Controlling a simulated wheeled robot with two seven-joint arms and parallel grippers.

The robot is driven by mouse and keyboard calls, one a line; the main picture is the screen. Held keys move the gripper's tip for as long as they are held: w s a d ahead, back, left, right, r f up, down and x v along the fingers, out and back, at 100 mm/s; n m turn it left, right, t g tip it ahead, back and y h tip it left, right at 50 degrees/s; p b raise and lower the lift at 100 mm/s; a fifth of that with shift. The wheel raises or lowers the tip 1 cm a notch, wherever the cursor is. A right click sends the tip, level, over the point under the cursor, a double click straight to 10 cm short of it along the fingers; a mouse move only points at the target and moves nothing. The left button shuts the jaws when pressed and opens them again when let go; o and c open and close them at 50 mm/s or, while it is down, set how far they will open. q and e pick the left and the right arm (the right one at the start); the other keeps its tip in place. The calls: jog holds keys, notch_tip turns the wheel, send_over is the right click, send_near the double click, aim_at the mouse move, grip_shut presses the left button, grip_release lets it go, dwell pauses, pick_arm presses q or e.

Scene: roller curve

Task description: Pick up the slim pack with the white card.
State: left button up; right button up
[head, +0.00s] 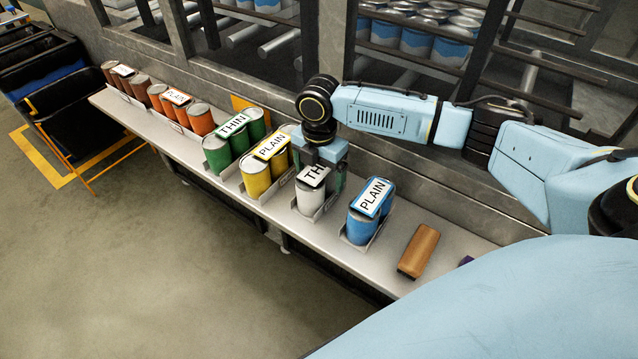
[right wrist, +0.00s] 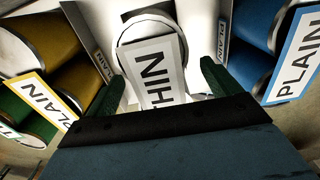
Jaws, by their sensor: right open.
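The slim pack with the white card (head: 312,200) is a group of white cans in a low bracket on the shelf. Its white card reads "THIN" in the right wrist view (right wrist: 152,72), while in the head view my gripper covers part of the lettering. My right gripper (head: 320,172) is over this pack, pointing down, with its fingers apart. In the right wrist view the two dark green fingers (right wrist: 161,85) stand on either side of the card, with the white can top between and beyond them. Whether they touch the pack cannot be told. My left gripper is not in view.
A blue pack (head: 362,226) marked "PLAIN" stands close right. A yellow pack (head: 258,184) marked "PLAIN" and a green pack (head: 216,160) marked "THIN" stand left. Orange and brown packs are farther along. A brown block (head: 419,250) lies on the shelf (head: 285,222) at right.

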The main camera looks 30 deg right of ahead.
jog(key=c, duration=1.5)
jog(key=shift+w+r, duration=0.1)
jog(key=shift+r, duration=0.05)
jog(key=shift+c, duration=0.4)
